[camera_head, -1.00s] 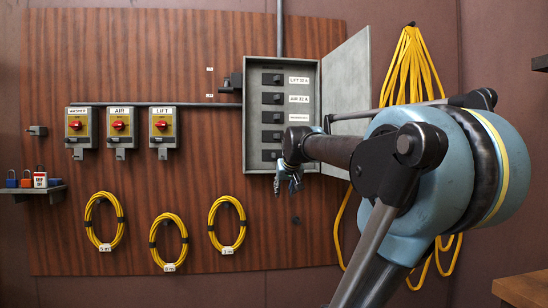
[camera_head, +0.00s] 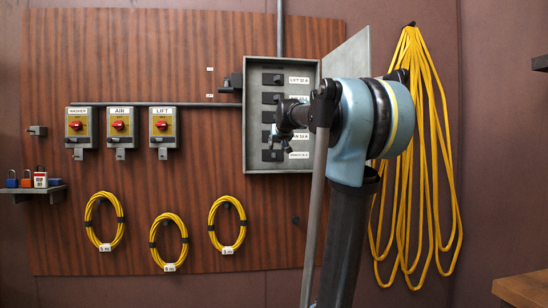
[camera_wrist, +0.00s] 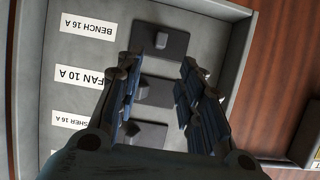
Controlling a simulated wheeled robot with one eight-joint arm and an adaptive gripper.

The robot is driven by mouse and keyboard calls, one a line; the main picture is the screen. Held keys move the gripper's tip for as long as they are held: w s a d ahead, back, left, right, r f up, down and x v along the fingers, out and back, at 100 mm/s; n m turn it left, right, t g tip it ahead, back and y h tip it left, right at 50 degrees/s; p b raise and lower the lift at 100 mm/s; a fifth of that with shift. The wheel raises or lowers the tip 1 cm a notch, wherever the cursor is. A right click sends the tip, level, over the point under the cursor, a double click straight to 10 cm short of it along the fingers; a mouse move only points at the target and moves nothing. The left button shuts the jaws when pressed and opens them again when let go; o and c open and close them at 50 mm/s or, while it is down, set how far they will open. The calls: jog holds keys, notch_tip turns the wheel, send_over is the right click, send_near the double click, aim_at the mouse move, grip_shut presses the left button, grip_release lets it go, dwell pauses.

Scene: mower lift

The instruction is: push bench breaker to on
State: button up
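The bench breaker is a black plate with a small grey toggle. It shows in the wrist view (camera_wrist: 176,44), beside the upside-down label "BENCH 16 A" (camera_wrist: 88,27). In the head view it is the lowest breaker (camera_head: 272,156) in the grey box (camera_head: 250,110). I cannot tell its switched state. My gripper (camera_wrist: 160,68) is open and empty, its fingers apart in front of the panel, seeming to straddle the fan breaker (camera_wrist: 153,92), with the tips towards the bench breaker. Contact cannot be told. In the head view my gripper (camera_head: 280,138) partly covers the breaker column.
The washer breaker (camera_wrist: 146,134) lies below the fan breaker in the wrist view. The box's open door (camera_head: 347,55) stands right of the box, partly behind my arm. Three red-knobbed switches (camera_head: 118,126) and yellow cable coils (camera_head: 168,240) hang left. A long yellow cable (camera_head: 425,150) hangs right.

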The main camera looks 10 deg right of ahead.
aim_at(273, 156)
jog(key=x, duration=1.1)
jog(key=shift+f, duration=0.1)
grip_shut()
